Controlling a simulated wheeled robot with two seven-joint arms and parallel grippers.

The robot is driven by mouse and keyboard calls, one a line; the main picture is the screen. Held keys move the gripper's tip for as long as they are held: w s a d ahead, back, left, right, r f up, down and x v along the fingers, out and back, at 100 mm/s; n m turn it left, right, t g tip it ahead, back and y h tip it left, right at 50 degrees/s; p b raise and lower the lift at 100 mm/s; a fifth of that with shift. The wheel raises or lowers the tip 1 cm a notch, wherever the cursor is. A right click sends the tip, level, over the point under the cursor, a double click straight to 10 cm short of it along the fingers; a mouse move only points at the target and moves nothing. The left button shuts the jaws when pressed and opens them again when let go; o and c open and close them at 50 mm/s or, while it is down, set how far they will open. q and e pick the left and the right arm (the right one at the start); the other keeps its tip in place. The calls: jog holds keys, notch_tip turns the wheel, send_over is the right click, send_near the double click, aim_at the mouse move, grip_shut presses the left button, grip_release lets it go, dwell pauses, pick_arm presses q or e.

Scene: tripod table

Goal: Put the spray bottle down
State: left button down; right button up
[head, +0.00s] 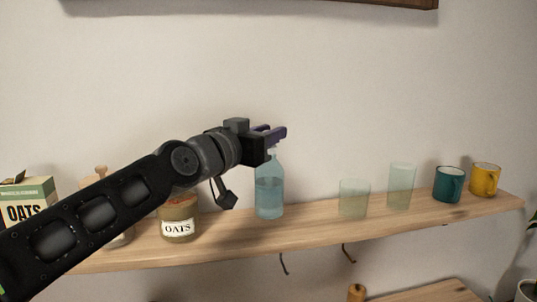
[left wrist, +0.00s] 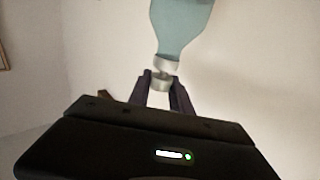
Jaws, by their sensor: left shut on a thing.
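The spray bottle (head: 269,190) is see-through blue with liquid inside and is upright at the middle of the wooden shelf. Its base looks level with the shelf top, but I cannot tell whether it touches. My left gripper (head: 277,133) is shut on its neck from above and the left. In the left wrist view, the bottle's blue body (left wrist: 181,28) and pale collar show, with the fingers (left wrist: 162,92) on either side of the neck. My right gripper is not in view.
The wooden shelf (head: 310,231) carries an oats jar (head: 178,222) and an oats box (head: 28,205) on the left. Two clear glasses (head: 354,198) (head: 401,186), a teal mug (head: 447,184) and a yellow mug (head: 485,180) stand right. Bare shelf lies between bottle and glasses.

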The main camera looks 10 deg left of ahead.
pick_arm(q)
jog(key=shift+f+b, duration=1.15)
jog(key=shift+f, duration=0.65)
jog(key=shift+f, duration=0.25)
jog(key=c, duration=1.2)
grip_release()
jog(key=shift+o, duration=0.2)
jog(key=shift+r, duration=0.25)
jog(key=b+v, duration=0.3)
jog(key=v, duration=0.9)
jog(key=shift+f, duration=0.1)
